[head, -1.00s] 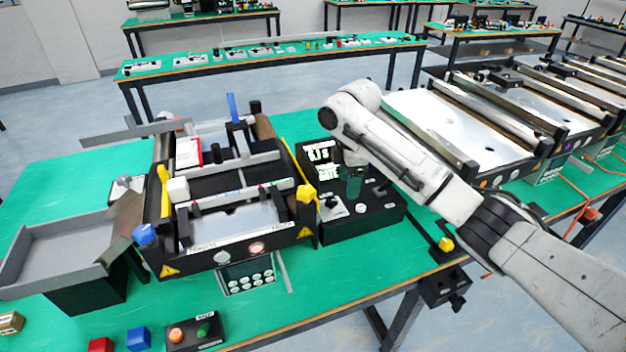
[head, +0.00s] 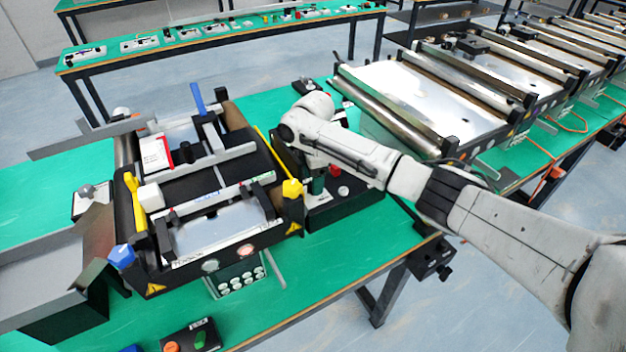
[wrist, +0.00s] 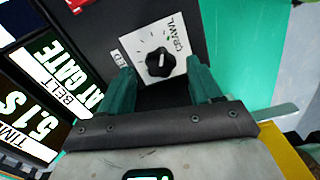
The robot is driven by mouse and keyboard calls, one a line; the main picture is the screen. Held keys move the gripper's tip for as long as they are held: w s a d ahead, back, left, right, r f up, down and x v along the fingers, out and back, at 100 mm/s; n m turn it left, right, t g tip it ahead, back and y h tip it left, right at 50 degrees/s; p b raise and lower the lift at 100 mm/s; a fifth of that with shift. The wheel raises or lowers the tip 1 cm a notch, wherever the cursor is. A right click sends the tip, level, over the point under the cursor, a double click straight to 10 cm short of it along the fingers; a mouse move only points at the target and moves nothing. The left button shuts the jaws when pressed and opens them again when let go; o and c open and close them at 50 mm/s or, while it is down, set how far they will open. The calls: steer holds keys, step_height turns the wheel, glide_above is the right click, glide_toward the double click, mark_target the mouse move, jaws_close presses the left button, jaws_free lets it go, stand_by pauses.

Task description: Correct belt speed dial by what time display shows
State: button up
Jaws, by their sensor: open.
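The speed dial (wrist: 158,62) is a black round knob on a white plate marked CRAWL in the wrist view. The time display (wrist: 45,105) has black panels with white text at the left of that view. It reads TIME 5.1 S and BELT AT GATE, turned sideways. My gripper (wrist: 161,70) has two green fingers, open and empty, one on each side of the dial in the picture. I cannot tell whether they touch it. In the head view my arm hides the dial and display on the black control box (head: 347,208).
A small black conveyor with a yellow corner cap (head: 292,188) stands just left of the control box. A blue post (head: 197,98) rises at its back. Larger roller conveyors (head: 415,95) stand at the right. The green table (head: 310,262) is bare in front of the box.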

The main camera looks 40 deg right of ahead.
steer(key=shift+f, duration=0.85)
steer(key=c, duration=1)
steer(key=shift+c, duration=0.2)
